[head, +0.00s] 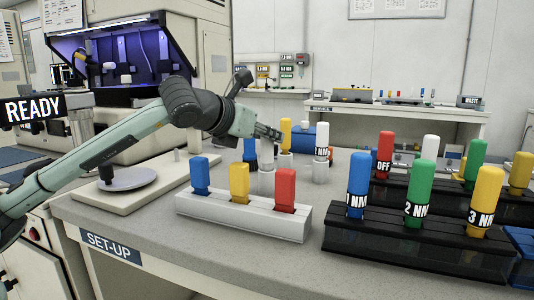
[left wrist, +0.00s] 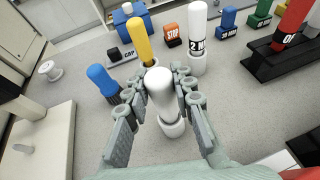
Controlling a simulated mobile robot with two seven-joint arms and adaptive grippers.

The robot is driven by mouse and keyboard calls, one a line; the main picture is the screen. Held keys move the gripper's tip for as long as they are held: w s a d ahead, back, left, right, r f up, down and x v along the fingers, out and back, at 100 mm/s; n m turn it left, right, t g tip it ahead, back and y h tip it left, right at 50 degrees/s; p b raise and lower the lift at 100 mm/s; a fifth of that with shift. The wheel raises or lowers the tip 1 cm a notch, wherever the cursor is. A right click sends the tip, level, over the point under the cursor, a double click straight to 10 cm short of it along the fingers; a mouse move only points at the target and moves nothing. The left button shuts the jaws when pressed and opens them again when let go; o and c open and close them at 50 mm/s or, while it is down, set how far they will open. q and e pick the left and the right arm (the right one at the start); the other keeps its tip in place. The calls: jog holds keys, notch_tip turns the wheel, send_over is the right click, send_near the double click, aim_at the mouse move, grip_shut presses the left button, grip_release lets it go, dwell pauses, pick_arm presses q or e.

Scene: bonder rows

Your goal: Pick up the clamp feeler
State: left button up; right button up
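A plain white feeler (left wrist: 160,92) stands upright in a white round holder (left wrist: 172,126) in the left wrist view. I read no label on it, so I cannot confirm that it is the clamp feeler. My left gripper (left wrist: 157,85) is open, with its fingers on either side of the white feeler; I cannot tell whether they touch it. In the head view the left gripper (head: 268,134) is above the white holder (head: 267,180) and hides most of the feeler. A blue feeler (left wrist: 104,80), a yellow feeler (left wrist: 138,42) and a labelled white feeler (left wrist: 197,30) stand close by. My right gripper is out of view.
A white rack (head: 243,219) with blue, yellow and red feelers stands in front. Black racks (head: 415,245) with labelled coloured feelers stand at right. A pale base with a grey disc (head: 127,179) lies at left. The grey bench (head: 300,262) is bare along its front.

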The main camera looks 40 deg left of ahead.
pick_arm(q)
grip_shut()
jog(key=shift+r, duration=0.1)
jog(key=shift+r, duration=0.25)
notch_tip(320, 180, up, 3)
jog(key=shift+r+p, duration=0.2)
jog(key=shift+p, duration=0.55)
notch_tip(320, 180, up, 5)
jog(key=shift+f+p, duration=0.15)
jog(key=shift+p, duration=0.6)
jog(key=shift+r, duration=0.65)
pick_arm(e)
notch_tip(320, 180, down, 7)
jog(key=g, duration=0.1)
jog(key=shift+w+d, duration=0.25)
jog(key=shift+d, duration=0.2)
